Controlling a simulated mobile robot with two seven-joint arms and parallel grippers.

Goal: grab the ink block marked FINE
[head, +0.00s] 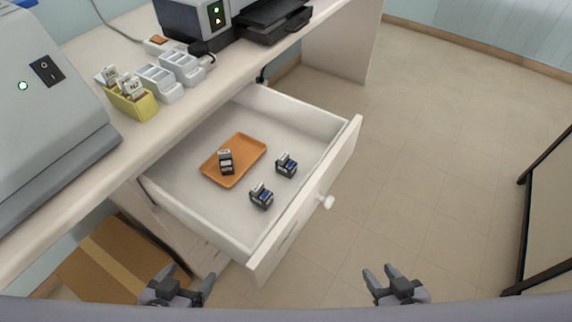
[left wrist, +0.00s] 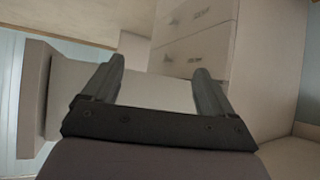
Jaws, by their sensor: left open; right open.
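Three small dark ink blocks are in the open white drawer (head: 195,200). One ink block (head: 226,162) stands on an orange tray (head: 250,146) in the drawer. The second ink block (head: 286,166) stands right of the tray, and the third ink block (head: 261,197) stands nearer the drawer front; both show blue patches. Their markings are too small to read, so I cannot tell which is FINE. My left gripper (head: 178,277) is open and empty, below the drawer in the picture. My right gripper (head: 393,278) is open and empty, right of the drawer. The left wrist view shows no ink block.
On the desk above are a yellow rack (head: 143,108) with labelled pieces, grey-white holders (head: 163,84) and machines. A cardboard box (head: 112,262) lies on the floor at lower left.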

